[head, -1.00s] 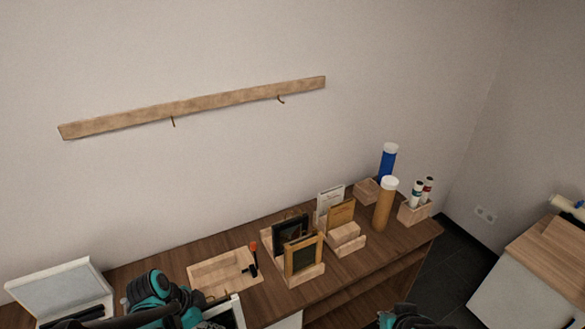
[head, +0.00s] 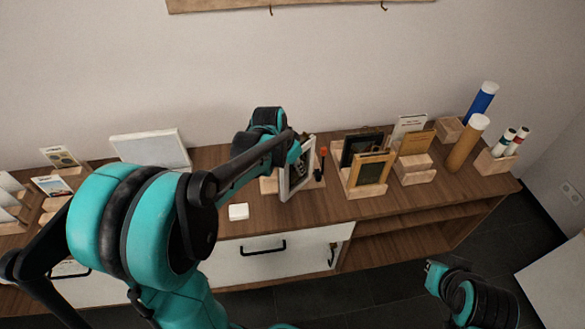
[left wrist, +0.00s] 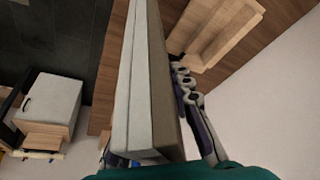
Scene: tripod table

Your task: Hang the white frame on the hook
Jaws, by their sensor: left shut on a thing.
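The white frame (head: 284,182) is upright and seen at a slant above the sideboard, in front of a wooden tray. My left gripper (head: 297,155) is shut on it, though the arm partly hides the grip. In the left wrist view the frame (left wrist: 138,90) runs edge-on between the fingers of the left gripper (left wrist: 155,140). Two small hooks show at the top of the head view, a left hook (head: 271,10) and a right hook (head: 384,6), under a wooden rail (head: 215,5). My right gripper (head: 437,278) is low at the right, its jaws unclear.
On the sideboard (head: 225,160), dark and wooden frames (head: 371,168) stand in holders right of the white frame. Tubes (head: 466,143) stand farther right. The wall below the rail is bare.

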